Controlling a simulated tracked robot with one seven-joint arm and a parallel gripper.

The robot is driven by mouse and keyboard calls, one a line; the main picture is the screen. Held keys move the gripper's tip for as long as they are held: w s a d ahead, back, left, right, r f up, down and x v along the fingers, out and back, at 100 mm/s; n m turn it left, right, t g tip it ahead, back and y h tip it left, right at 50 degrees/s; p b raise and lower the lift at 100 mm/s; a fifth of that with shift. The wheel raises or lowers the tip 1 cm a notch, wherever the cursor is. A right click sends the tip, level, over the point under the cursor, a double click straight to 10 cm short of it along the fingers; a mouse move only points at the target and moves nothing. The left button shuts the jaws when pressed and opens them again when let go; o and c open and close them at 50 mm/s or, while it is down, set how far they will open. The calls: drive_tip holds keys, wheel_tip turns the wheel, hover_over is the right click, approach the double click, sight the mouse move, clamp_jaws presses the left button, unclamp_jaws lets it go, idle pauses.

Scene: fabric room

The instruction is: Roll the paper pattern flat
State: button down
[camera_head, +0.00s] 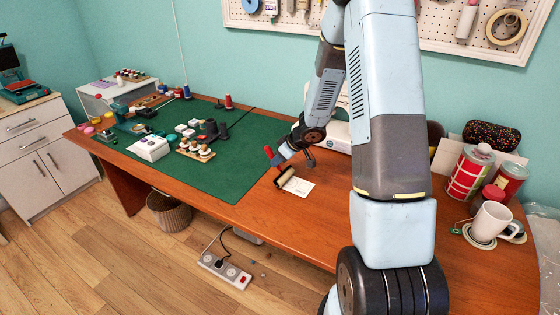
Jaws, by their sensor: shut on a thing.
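The paper pattern (302,187) is a small white sheet with faint print, lying on the brown table to the right of the green cutting mat. A roller (285,177) with a dark and tan cylinder rests at the sheet's left edge. A red handle end (268,152) rises beside my gripper (284,157). My gripper is shut on the roller, just above the table. The fingers are small here, and the exact grip is partly hidden. I cannot tell whether the roller presses on the sheet.
The green cutting mat (210,172) holds thread spools, small boxes and sewing items. A white mug (491,222) and red-patterned cans (469,172) stand at the right. My arm hides part of the table. Bare wood lies in front of the sheet (285,225).

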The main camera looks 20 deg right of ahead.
sight(271, 150)
drive_tip(key=shift+w+a+f, duration=0.1)
drive_tip(key=shift+w+a, duration=0.2)
drive_tip(key=shift+r, duration=3.05)
drive_tip(key=shift+w, duration=0.1)
